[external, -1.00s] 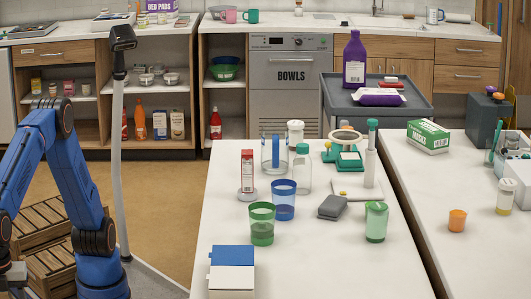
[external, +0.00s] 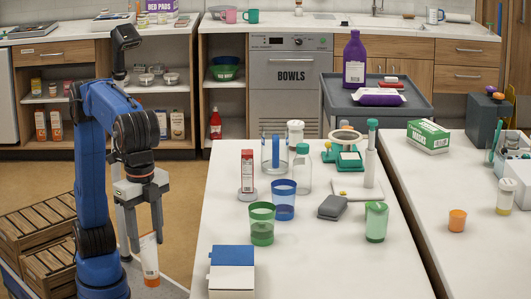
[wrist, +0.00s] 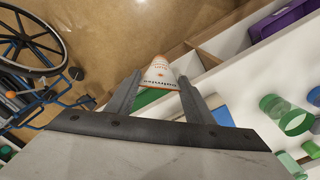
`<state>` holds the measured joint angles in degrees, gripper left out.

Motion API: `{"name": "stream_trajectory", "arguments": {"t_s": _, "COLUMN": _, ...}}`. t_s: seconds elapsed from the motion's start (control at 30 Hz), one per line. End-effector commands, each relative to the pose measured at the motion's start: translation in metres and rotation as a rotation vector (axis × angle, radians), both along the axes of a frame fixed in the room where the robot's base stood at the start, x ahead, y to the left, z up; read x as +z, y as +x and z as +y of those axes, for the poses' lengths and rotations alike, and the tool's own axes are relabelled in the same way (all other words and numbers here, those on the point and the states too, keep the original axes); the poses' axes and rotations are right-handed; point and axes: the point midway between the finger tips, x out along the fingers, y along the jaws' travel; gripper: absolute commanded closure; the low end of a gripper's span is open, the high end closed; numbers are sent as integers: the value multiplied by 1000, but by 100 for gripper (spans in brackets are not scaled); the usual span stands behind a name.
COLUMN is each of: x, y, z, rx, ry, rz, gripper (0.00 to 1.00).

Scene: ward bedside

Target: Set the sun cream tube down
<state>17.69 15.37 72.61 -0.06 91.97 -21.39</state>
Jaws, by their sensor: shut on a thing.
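The sun cream tube (external: 150,262) is white with an orange end and hangs slightly tilted between the fingers of my gripper (external: 145,236). My gripper is shut on it, pointing down, left of the white table (external: 330,262) and clear of its edge. In the wrist view the tube (wrist: 160,75) sits between the two fingertips (wrist: 160,88), its printed side partly showing. Part of the tube is hidden by the fingers.
The table's near left corner holds a blue and white box (external: 232,256). Green (external: 262,225) and blue (external: 283,207) cups stand behind it, with a grey case (external: 332,207) to their right. The table's front middle is bare. Wooden crates (external: 38,235) stand at the left.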

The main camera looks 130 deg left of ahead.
Motion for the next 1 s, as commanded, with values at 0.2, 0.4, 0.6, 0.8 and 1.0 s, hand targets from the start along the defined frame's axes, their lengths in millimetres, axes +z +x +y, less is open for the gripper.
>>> {"name": "stream_trajectory", "arguments": {"t_s": 0.2, "x": 40, "y": 2, "z": 87, "rx": 148, "ry": -1, "rz": -3, "gripper": 87}}
{"name": "stream_trajectory", "arguments": {"t_s": 0.4, "x": 75, "y": -8, "z": 162, "rx": 279, "ry": -1, "rz": -2, "gripper": 87}}
{"name": "stream_trajectory", "arguments": {"t_s": 0.6, "x": 110, "y": -28, "z": 232, "rx": 409, "ry": -1, "rz": -4, "gripper": 87}}
{"name": "stream_trajectory", "arguments": {"t_s": 0.8, "x": 142, "y": -58, "z": 297, "rx": 541, "ry": -1, "rz": -2, "gripper": 87}}
{"name": "stream_trajectory", "arguments": {"t_s": 1.0, "x": 167, "y": -91, "z": 357, "rx": 666, "ry": -1, "rz": -1, "gripper": 87}}
